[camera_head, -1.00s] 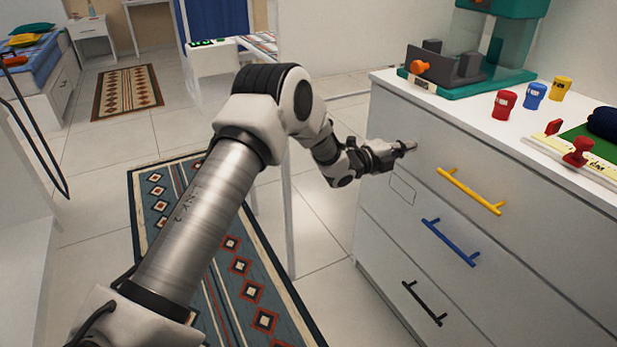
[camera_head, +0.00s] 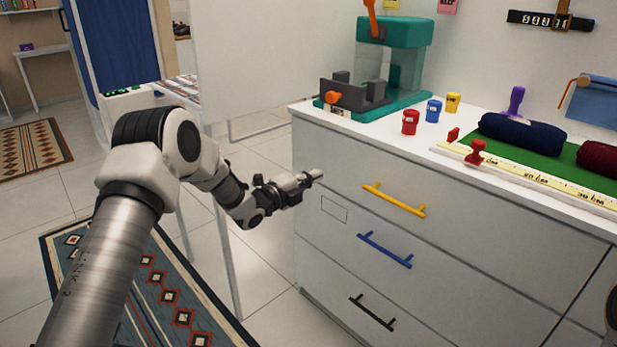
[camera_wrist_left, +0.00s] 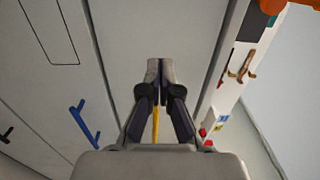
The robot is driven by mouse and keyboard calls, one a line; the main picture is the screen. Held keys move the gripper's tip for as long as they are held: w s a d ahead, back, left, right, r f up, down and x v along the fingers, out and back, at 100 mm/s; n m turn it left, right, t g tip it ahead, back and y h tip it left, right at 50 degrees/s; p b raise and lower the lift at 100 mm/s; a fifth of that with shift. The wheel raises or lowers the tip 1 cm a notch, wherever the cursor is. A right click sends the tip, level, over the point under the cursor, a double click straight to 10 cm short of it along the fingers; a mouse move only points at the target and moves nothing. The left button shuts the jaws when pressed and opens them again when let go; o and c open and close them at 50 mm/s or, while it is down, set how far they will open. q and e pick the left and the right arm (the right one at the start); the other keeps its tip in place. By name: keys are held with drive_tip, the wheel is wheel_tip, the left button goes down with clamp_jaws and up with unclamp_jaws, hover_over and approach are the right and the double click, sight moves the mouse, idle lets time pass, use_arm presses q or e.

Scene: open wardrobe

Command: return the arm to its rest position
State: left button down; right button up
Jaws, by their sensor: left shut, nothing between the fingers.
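My left gripper (camera_head: 314,176) is shut and empty. It is held out level in front of the top drawer of the white chest (camera_head: 315,268), to the left of the yellow handle (camera_head: 393,201). In the left wrist view its closed fingertips (camera_wrist_left: 161,70) meet in the middle, with part of the yellow handle (camera_wrist_left: 155,124) showing behind the fingers. I cannot tell from these views whether the fingertips touch the drawer front. My left arm reaches in from the lower left of the head view. My right gripper is not in view.
The chest also has a blue handle (camera_head: 384,250) and a black handle (camera_head: 371,313). On its top stand a green machine (camera_head: 405,65), red, blue and yellow small containers (camera_head: 411,122), and rolled cloths on a green mat (camera_head: 550,146). A patterned rug (camera_head: 150,290) lies on the floor.

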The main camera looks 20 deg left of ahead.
use_arm(q)
drive_tip(key=p+v, duration=0.1)
drive_tip(key=v, duration=0.6)
drive_tip(key=s+d+f+n+g, duration=0.15)
drive_tip(key=s+d+f, duration=0.25)
drive_tip(key=f, duration=0.5)
drive_tip(key=s+d+f+g, duration=0.3)
drive_tip(key=d+f, duration=0.2)
drive_tip(key=f, duration=0.4)
drive_tip(key=s+d+f+n+g+y, duration=0.3)
drive_tip(key=s+f+n+g, duration=0.15)
drive_tip(key=s+f, duration=0.65)
drive_tip(key=s+a+f+n+g+y, duration=0.1)
drive_tip(key=s+f+n+g, duration=0.2)
drive_tip(key=s, duration=0.6)
drive_tip(key=s+a+f+n+g+y, duration=0.1)
drive_tip(key=s+n+g+y, duration=0.1)
drive_tip(key=s+n, duration=0.5)
drive_tip(key=s+a+r+n+g+y, duration=0.1)
drive_tip(key=s+a+n+g, duration=0.15)
drive_tip(key=s+n, duration=0.6)
wheel_tip(320, 180, up, 24)
drive_tip(key=s+m+p, duration=0.1)
drive_tip(key=p, duration=2.3)
drive_tip(key=shift+d, duration=0.2)
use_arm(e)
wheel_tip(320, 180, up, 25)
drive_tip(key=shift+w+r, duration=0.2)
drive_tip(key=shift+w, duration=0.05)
